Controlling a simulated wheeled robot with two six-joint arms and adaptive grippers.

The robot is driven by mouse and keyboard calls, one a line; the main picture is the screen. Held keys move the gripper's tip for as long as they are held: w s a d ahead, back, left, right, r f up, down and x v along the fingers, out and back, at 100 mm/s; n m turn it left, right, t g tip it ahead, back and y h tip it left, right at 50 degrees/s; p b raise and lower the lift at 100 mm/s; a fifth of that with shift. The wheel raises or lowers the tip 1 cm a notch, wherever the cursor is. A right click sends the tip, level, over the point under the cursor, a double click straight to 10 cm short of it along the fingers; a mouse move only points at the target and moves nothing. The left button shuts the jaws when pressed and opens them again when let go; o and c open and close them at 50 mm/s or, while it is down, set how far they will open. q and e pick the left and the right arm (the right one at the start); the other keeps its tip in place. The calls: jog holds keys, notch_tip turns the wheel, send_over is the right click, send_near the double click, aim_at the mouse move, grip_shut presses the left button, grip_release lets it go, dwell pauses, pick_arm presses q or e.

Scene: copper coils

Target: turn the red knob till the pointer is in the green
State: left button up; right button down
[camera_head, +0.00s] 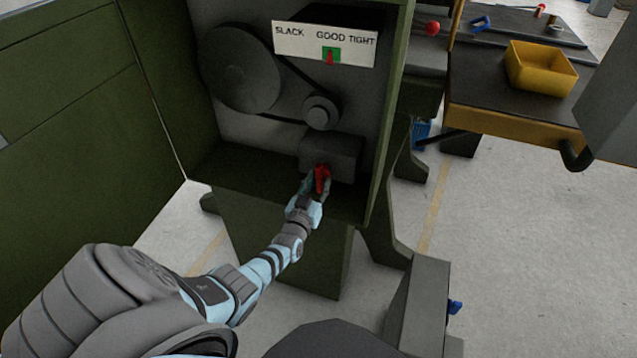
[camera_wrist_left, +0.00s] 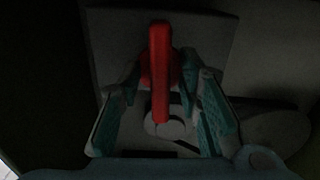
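The red knob (camera_wrist_left: 160,75) has a bar-shaped handle, which stands upright in the left wrist view. In the head view the knob (camera_head: 322,175) is on the dark block low in the green cabinet. My left gripper (camera_head: 318,186) is at the knob, with one finger on each side of it. The fingers (camera_wrist_left: 161,78) look open, with gaps beside the bar; contact with the knob's base is hard to tell. The gauge (camera_head: 297,41) reads SLACK, GOOD, TIGHT. Its red pointer (camera_head: 330,58) is within the green patch (camera_head: 331,51). My right gripper is not in view.
A large pulley (camera_head: 238,68) and a small one (camera_head: 320,111), joined by a belt, sit above the knob's block (camera_head: 332,155). The cabinet's right wall (camera_head: 388,110) stands close beside my gripper. A yellow bin (camera_head: 540,68) is on a bench at the right.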

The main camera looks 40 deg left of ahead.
pick_arm(q)
jog(key=v, duration=1.2)
